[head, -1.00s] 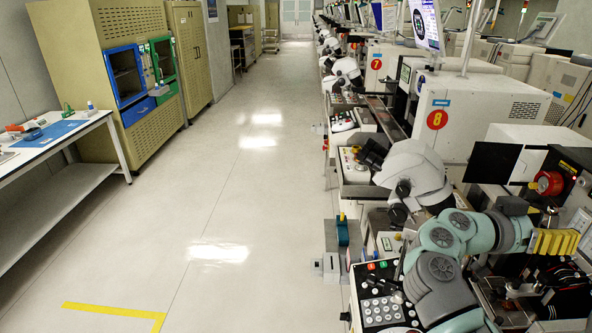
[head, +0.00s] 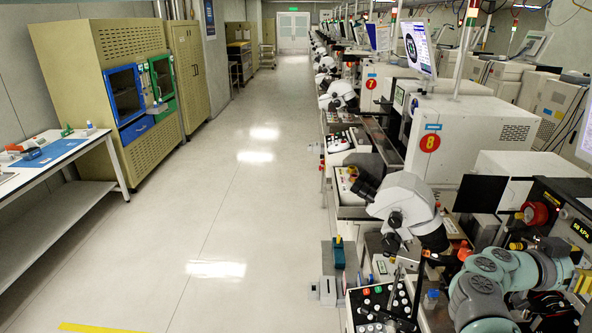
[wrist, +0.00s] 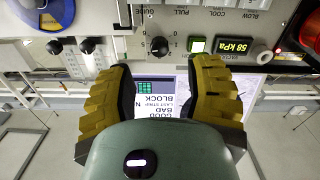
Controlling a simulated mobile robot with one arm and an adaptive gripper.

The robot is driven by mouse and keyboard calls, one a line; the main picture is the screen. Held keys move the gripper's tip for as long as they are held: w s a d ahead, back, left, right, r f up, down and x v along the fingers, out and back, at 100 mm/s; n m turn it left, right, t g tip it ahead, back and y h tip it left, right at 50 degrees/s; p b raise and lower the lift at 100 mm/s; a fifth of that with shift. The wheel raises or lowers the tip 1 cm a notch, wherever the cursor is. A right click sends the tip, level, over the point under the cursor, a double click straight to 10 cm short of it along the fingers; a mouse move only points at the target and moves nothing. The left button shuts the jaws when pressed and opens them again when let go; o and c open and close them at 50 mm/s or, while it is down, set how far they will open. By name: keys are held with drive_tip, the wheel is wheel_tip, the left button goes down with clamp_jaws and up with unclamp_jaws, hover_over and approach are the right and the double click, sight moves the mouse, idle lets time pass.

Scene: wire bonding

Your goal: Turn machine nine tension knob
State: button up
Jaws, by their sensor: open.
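In the wrist view, which is upside down, a machine panel runs along the top. A dark round knob (wrist: 159,47) with a numbered dial sits on it, just beyond the gap between my fingertips. I cannot read a tension label or a machine number nine. My gripper (wrist: 163,72) is open, with yellow-and-black fingers on either side of the knob's line, and nothing is between them. The fingers appear apart from the knob. In the head view my gripper (head: 582,284) is only partly in view at the right edge, beside the panel with the kPa display (head: 582,230).
In the wrist view, a lit green square button (wrist: 197,45), a kPa display (wrist: 234,46) and a red round part (wrist: 312,34) lie right of the knob. Two smaller knobs (wrist: 87,45) sit left. A screen (wrist: 162,84) shows behind the fingers. The aisle (head: 220,220) is clear.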

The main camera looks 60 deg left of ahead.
drive_tip(key=shift+p+x, duration=0.75)
drive_tip(key=shift+x, duration=2.1)
clamp_jaws()
